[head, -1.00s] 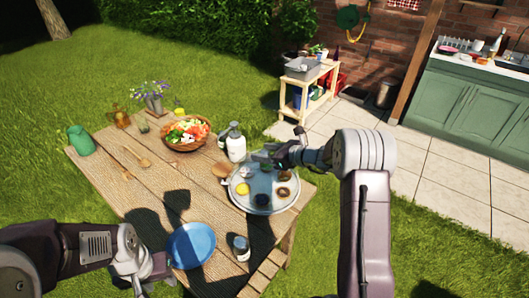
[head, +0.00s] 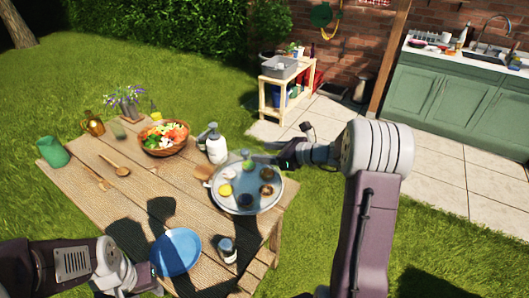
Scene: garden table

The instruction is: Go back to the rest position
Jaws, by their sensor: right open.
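My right gripper (head: 279,144) is open and looks empty, above the back right edge of the round grey tray (head: 240,206). Its arm comes in from the lower right. The tray sits at the right end of the wooden table (head: 150,205) and holds several small round things. My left gripper (head: 135,284) is low at the left, near the table's front edge beside the blue plate (head: 176,250). Its fingers are too unclear to tell whether they are open.
A white pump bottle (head: 216,145) and a vegetable bowl (head: 163,138) stand behind the tray. A small jar (head: 227,250) is right of the plate. A green jug (head: 53,152) is at the far left.

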